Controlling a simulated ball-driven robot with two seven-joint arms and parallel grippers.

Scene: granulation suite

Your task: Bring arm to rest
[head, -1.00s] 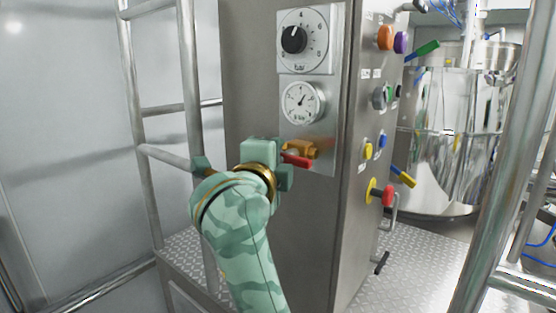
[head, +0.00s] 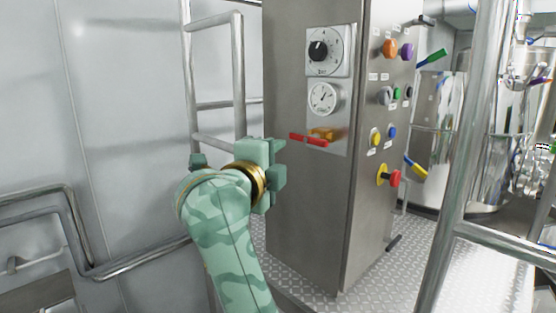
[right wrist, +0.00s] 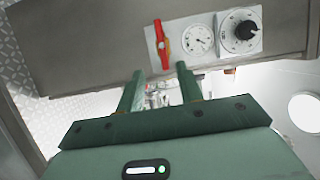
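My right gripper (head: 279,160) is to the left of the grey control cabinet (head: 310,215) and a little below the red valve lever (head: 308,140). It is apart from the lever. In the right wrist view its two fingers (right wrist: 159,72) stand apart with nothing between them. The red lever (right wrist: 161,44) shows beyond the fingertips there, across an orange valve body on the cabinet's plate. In the head view the lever lies nearly level in front of the orange valve (head: 326,134). My left gripper is not in view.
Above the valve are a round gauge (head: 323,98) and a black dial knob (head: 318,51). Coloured buttons and knobs cover the cabinet's side face. Metal rails stand at the left (head: 188,95) and right (head: 464,170). A steel vessel (head: 430,105) stands behind.

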